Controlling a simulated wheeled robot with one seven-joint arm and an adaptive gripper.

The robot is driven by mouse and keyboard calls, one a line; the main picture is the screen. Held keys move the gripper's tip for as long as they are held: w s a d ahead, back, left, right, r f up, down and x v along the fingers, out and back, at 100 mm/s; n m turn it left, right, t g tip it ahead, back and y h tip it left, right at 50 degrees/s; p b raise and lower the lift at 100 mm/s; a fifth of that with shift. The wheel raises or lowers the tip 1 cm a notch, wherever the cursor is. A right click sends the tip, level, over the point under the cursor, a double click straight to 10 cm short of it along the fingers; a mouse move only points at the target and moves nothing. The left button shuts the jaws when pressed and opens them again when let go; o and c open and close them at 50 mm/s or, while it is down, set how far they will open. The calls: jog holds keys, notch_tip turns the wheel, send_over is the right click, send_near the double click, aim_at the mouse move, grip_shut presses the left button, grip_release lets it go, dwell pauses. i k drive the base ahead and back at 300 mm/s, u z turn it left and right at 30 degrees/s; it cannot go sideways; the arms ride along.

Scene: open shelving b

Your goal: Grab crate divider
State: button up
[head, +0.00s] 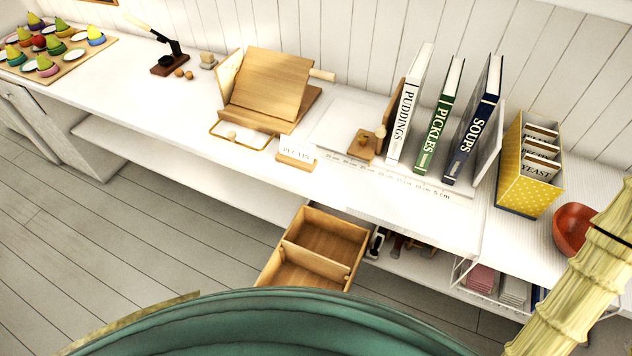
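A wooden crate (346,226) shows at bottom centre in the head view, jutting out below the front edge of the white counter. The crate divider (316,261) is a thin wooden board standing across the crate's middle and splitting it into two compartments. Both compartments look empty. The crate's near end is hidden behind a teal curved shape at the bottom of the picture. I cannot tell whether the crate is a pulled-out drawer or rests on the lower shelf. My gripper is not in view.
The counter (190,110) above holds a wooden book stand (268,85), a small sign (296,152), upright books (440,115), a yellow card box (527,165) and a red bowl (573,230). A pale bamboo-like pole (580,285) crosses the lower right. Floor left of the crate is clear.

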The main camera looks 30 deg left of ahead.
aim_at(326, 267)
jog(key=k, duration=0.55)
jog(key=u, duration=0.75)
jog(key=i, duration=0.5)
jog(key=z, duration=1.55)
jog(key=k, duration=0.85)
jog(key=u, duration=1.6)
